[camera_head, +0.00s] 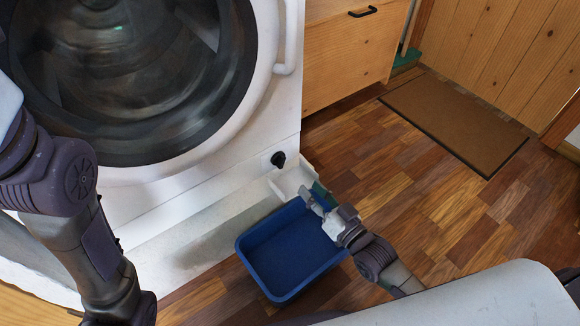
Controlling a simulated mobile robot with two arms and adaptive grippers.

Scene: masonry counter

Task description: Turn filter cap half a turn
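The filter cap (278,159) is a small black knob low on the right of the white washing machine's front (225,190). A white flap (290,181) sticks out just below it. My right gripper (314,193) is beside the flap, above the blue tray's far rim, to the lower right of the cap and apart from it. Its fingers are small and partly overlap in this view, so I cannot tell whether they are open. My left arm comes down along the left side in front of the machine, and its gripper is out of view.
A blue tray (243,262) stands on the wooden floor (420,205) below the flap. The large round door (125,75) is above left. A wooden drawer cabinet (345,55) stands to the right. A brown mat (455,120) lies on the otherwise clear floor.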

